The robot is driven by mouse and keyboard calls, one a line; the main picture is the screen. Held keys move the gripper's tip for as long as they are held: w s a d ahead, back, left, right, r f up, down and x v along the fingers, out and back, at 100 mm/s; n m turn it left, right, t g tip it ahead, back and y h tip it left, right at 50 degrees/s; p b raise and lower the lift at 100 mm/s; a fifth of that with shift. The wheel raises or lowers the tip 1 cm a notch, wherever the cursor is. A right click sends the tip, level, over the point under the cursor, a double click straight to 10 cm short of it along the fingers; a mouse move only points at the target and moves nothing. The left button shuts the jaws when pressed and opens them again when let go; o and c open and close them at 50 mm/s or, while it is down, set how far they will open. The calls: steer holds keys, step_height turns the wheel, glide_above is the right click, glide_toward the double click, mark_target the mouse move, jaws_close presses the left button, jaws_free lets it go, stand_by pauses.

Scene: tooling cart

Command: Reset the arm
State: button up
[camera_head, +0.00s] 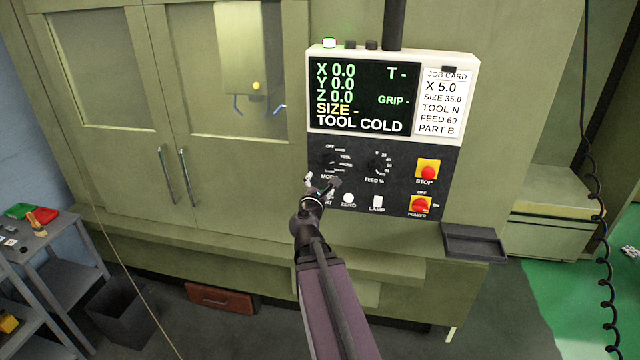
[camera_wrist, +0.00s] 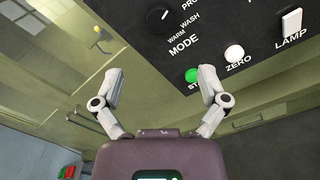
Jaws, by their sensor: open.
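My arm reaches up from the bottom of the head view to the front of the machine's control panel (camera_head: 447,160). My gripper (camera_head: 322,182) is in front of the panel's lower left part. In the wrist view my gripper (camera_wrist: 160,88) has its two fingers spread wide with nothing between them. The green start button (camera_wrist: 192,75) lies just beyond the right fingertip; I cannot tell whether they touch. The mode knob (camera_wrist: 160,20) is above it, and the white zero button (camera_wrist: 234,53) and lamp switch (camera_wrist: 290,22) are to the right.
The screen (camera_head: 362,97) reads TOOL COLD, beside a job card (camera_head: 446,100). A red stop button (camera_head: 428,172) and power switch (camera_head: 422,205) sit at the panel's right. A dark tray (camera_head: 474,243) juts out below. A cart (camera_head: 50,240) stands at the left.

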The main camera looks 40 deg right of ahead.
stand_by(0.3)
steer(key=s+a+f+m+g+y+b, duration=0.1)
steer(key=a+f+m+g+y+b, duration=0.1)
steer(key=a+f+m+b, duration=0.45)
steer(key=s+a+f+m+g+y+b, duration=0.1)
steer(key=a+f+m+g+y+b, duration=0.15)
steer(key=f, duration=0.75)
steer(key=a+f+m+g+y+b, duration=0.1)
steer(key=a+f+m+g+b, duration=0.15)
steer(key=a+f+m, duration=0.4)
steer(key=s+a+f+m+g+y+b, duration=0.1)
steer(key=s+a+f+g+y+b, duration=0.1)
steer(key=a+f, duration=0.5)
steer(key=s+a+f+m+g+y+b, duration=0.2)
steer(key=s+a+f+y+b, duration=0.3)
steer(key=a+f, duration=0.3)
steer(key=a+y+b, duration=0.1)
steer(key=a, duration=0.3)
steer(key=shift+a+f+g, duration=0.2)
steer(key=shift+g, duration=0.1)
